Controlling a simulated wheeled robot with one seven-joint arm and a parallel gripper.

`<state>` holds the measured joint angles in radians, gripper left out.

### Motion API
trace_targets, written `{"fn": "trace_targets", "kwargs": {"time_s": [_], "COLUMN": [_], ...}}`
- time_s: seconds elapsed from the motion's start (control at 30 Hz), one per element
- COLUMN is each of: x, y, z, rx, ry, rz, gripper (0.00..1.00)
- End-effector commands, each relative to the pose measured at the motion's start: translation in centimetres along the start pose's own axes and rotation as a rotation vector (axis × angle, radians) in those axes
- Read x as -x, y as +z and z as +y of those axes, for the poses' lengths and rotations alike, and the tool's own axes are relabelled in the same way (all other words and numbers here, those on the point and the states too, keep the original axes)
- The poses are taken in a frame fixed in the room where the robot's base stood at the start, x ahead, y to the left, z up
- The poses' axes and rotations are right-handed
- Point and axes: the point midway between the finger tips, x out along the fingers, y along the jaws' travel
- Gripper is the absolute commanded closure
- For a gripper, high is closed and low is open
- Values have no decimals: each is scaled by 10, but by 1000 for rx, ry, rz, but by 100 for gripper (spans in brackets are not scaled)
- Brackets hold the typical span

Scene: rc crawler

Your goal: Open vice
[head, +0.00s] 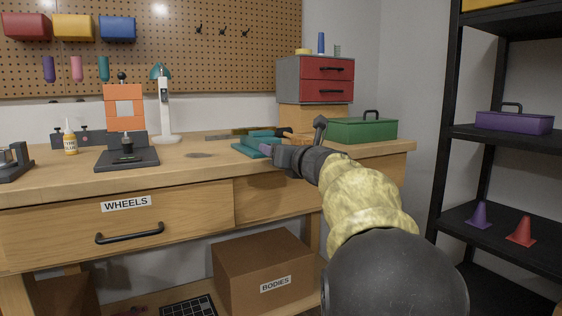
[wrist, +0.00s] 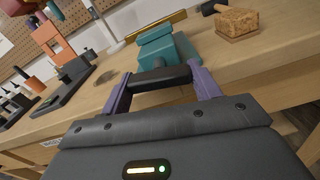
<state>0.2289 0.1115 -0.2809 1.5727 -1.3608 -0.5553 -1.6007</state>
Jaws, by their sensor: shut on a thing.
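The teal vice (head: 255,142) sits on the wooden workbench near its front edge. In the wrist view its teal body (wrist: 158,43) is just beyond my fingers. My gripper (head: 267,150) is at the front of the vice, reaching in from the right. In the wrist view my gripper's purple fingers (wrist: 160,80) are on either side of the dark bar-shaped vice handle (wrist: 162,76) and are shut on it, with the bar lying crosswise between them. My forearm and wrist hide part of the bench to the right of the vice in the head view.
A green toolbox (head: 362,131) and red drawers (head: 327,79) stand behind on the right. An orange press (head: 126,115), a lamp (head: 164,105) and a glue bottle (head: 70,142) stand left. Bench between press and vice is mostly clear.

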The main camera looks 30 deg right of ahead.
Motion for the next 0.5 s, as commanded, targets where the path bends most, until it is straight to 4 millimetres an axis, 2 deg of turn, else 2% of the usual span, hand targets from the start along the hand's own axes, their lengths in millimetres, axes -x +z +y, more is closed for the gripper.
{"fn": "trace_targets", "kwargs": {"time_s": [0.03,0.3,0.5], "x": [-1,-1,-1], "y": [-6,-5,-4], "z": [-1,-1,-2], "rx": [33,162,194], "ry": [0,1,1], "rz": [4,6,7], "gripper": [61,61,61]}}
